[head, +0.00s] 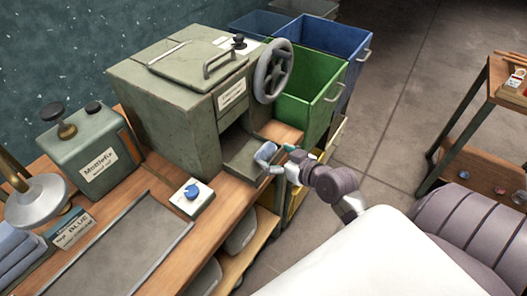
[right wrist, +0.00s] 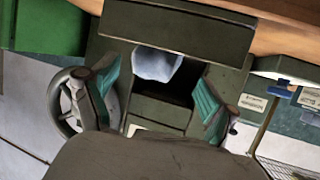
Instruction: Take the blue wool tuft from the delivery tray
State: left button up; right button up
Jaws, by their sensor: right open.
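The pale blue wool tuft (head: 265,152) lies on the grey delivery tray (head: 240,158) at the front opening of the green-grey machine. My right gripper (head: 279,164) is at the tray's outer end, close beside the tuft, with its jaws open. In the right wrist view the tuft (right wrist: 157,64) shows between and beyond the spread teal fingers of the right gripper (right wrist: 156,82), nearer the left finger. A gap shows on both sides, so the fingers do not grip it. My left gripper is not in view.
The machine (head: 165,110) has a handwheel (head: 272,70) above the tray. Green (head: 310,90) and blue (head: 330,45) bins stand behind. A blue-knobbed control box (head: 191,198) and an empty metal tray (head: 125,250) are on the bench. Open floor lies to the right.

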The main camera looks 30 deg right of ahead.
aim_at(264, 151)
jog(key=shift+p+x, duration=0.65)
jog(key=shift+x, duration=2.4)
jog(key=shift+s, duration=0.15)
jog(key=c, duration=1.1)
